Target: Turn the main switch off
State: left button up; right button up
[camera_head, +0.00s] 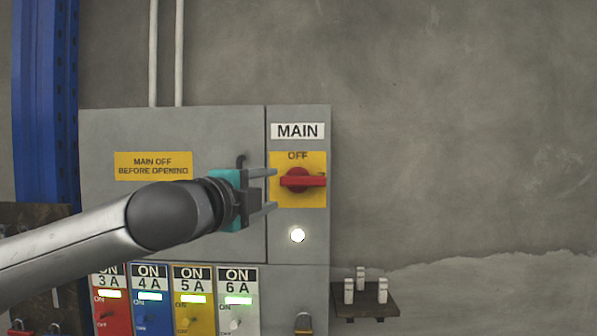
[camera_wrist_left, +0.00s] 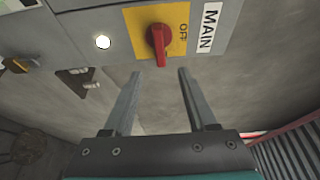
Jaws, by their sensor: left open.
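The main switch is a red rotary handle (camera_head: 300,180) on a yellow plate (camera_head: 314,199) under a MAIN label (camera_head: 297,131), on the right part of the grey cabinet. The handle lies horizontal in the head view. The word OFF is printed above it. My left gripper (camera_head: 274,191) is open just left of the handle, its fingers one above the other. In the left wrist view the open fingers (camera_wrist_left: 161,73) point at the red handle (camera_wrist_left: 158,44), which is beyond their tips. I see no clear contact. My right gripper is not in view.
A lit white lamp (camera_head: 297,235) is below the switch. Several lit breaker panels (camera_head: 192,300) marked ON are lower left. A small shelf (camera_head: 365,303) with white pieces is at the right.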

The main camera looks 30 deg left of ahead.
aim_at(301, 182)
pick_arm(q)
jog(key=w+p, duration=0.2)
jog(key=w, duration=0.1)
jog(key=w+a+p, duration=0.1)
jog(key=w+p, duration=0.2)
jog(key=w, duration=0.1)
jog(key=w+p, duration=0.3)
jog(key=w, duration=0.1)
jog(key=shift+w+a, duration=0.15)
jog(key=shift+a, duration=0.25)
jog(key=shift+w+a+p, duration=0.1)
jog(key=shift+w+p, duration=0.35)
jog(key=shift+w, duration=0.4)
grip_shut()
